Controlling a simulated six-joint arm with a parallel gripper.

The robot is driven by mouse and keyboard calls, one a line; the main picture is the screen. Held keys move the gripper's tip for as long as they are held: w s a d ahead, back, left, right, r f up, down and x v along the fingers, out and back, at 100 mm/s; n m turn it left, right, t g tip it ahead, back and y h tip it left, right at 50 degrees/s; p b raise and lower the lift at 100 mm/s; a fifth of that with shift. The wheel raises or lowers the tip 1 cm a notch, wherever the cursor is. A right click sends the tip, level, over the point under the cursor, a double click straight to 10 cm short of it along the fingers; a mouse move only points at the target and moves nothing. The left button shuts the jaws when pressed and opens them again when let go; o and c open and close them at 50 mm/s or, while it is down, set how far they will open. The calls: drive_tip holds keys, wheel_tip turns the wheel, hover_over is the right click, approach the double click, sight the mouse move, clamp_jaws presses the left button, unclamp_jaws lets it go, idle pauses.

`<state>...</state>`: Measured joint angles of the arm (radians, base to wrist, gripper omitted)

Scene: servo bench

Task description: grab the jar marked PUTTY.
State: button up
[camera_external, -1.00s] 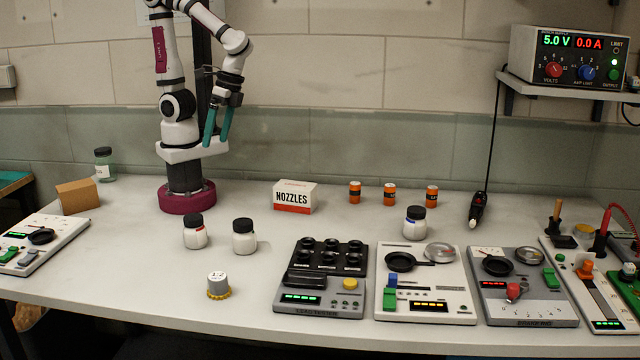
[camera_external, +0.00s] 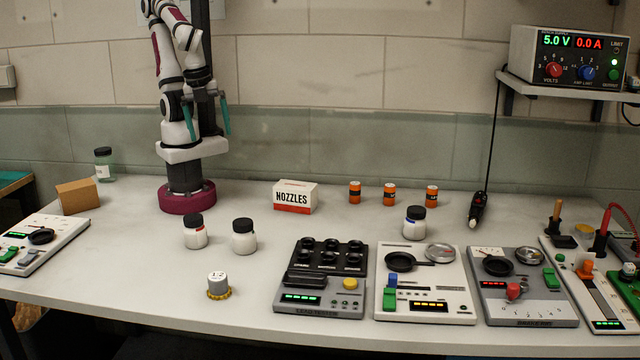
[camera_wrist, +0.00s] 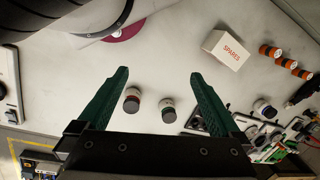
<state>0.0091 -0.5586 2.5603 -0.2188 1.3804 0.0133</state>
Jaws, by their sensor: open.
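Several jars stand on the bench, and no marking reads clearly as PUTTY. A white jar with a black lid and red band (camera_external: 195,235) stands in front of my base; it also shows in the wrist view (camera_wrist: 132,101). Just right of it is another white jar with a black lid (camera_external: 244,240), with a green band in the wrist view (camera_wrist: 169,112). A third, with a blue band (camera_external: 414,229), stands further right. A greenish clear jar (camera_external: 104,169) is at the back left. My gripper (camera_external: 211,138) is open and empty, raised above the bench and apart from all jars.
A white-and-red box (camera_external: 295,198) and several orange cylinders (camera_external: 390,194) stand at the back. A grey-topped knob with a yellow base (camera_external: 218,285) is in front of the jars. Instrument panels (camera_external: 425,295) fill the right. Bench between box and the two near jars is clear.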

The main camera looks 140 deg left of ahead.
idle(0.4)
drive_tip(key=shift+c, duration=0.6)
drive_tip(key=n+t+y, duration=0.2)
drive_tip(key=n+t, duration=0.7)
drive_tip(key=t, duration=0.4)
approach(411, 208)
drive_tip(key=x, duration=1.1)
drive_tip(key=shift+w+a+f, duration=0.15)
drive_tip(key=shift+a, duration=0.05)
drive_tip(key=c, duration=1.4)
clamp_jaws()
